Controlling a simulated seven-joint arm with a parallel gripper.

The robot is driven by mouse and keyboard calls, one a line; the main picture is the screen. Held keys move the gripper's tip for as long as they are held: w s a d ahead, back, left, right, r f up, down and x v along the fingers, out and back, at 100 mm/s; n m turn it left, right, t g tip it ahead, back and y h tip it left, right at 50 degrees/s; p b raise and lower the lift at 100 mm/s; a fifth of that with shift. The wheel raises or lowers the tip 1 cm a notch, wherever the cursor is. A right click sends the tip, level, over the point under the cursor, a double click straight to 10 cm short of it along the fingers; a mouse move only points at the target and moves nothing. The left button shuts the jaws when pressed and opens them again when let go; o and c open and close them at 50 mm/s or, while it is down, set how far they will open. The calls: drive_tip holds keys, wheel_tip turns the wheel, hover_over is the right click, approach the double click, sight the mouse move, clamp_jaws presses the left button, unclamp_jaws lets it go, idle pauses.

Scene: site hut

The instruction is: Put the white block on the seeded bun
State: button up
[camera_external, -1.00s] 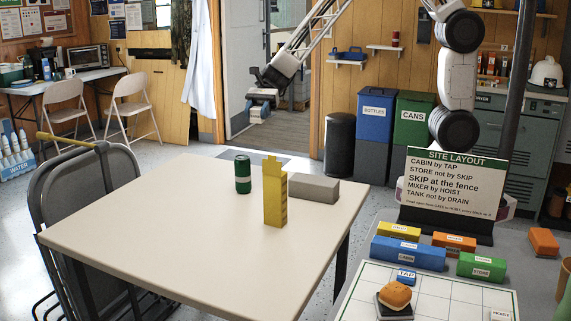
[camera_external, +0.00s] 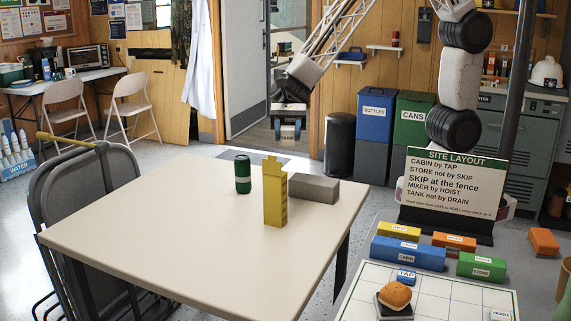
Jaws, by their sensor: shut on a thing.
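My gripper (camera_external: 287,131) hangs in the air beyond the far edge of the cream table, in front of the doorway. It is shut on a small white block (camera_external: 287,138) whose face seems to read TANK. Its blue fingertips are on both sides of the block. The seeded bun (camera_external: 397,294), orange-brown, sits on a dark square base on the white gridded board at the lower right. Its seeds are too small to make out. The gripper is far from the bun, up and to the left of it in the picture.
The cream table (camera_external: 170,235) holds a green can (camera_external: 243,174), a yellow tower (camera_external: 275,195) and a grey block (camera_external: 314,188). Around the gridded board (camera_external: 450,300) are blue (camera_external: 408,254), yellow, orange and green blocks. The site layout sign (camera_external: 455,182) stands behind them.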

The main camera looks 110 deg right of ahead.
drive_tip(key=s+a+n+g, duration=0.2)
drive_tip(key=s+a, duration=0.4)
drive_tip(key=a, duration=0.5)
drive_tip(key=s+a+n+g+y, duration=0.1)
drive_tip(key=s+a+g, duration=0.1)
drive_tip(key=s+a, duration=0.7)
drive_tip(key=s+a+n+g, duration=0.2)
drive_tip(key=s+a, duration=0.2)
drive_tip(key=a, duration=0.9)
wheel_tip(320, 180, down, 11)
drive_tip(key=shift+f, duration=0.15)
hover_over(400, 290)
drive_tip(key=shift+s+d+f, duration=0.3)
drive_tip(key=shift+s+f, duration=0.05)
drive_tip(key=shift+f, duration=0.35)
drive_tip(key=shift+a, duration=0.1)
drive_tip(key=shift+w+a, duration=0.1)
drive_tip(key=shift+w, duration=0.1)
drive_tip(key=shift+w+a+f, duration=0.1)
drive_tip(key=shift+f, duration=1.7)
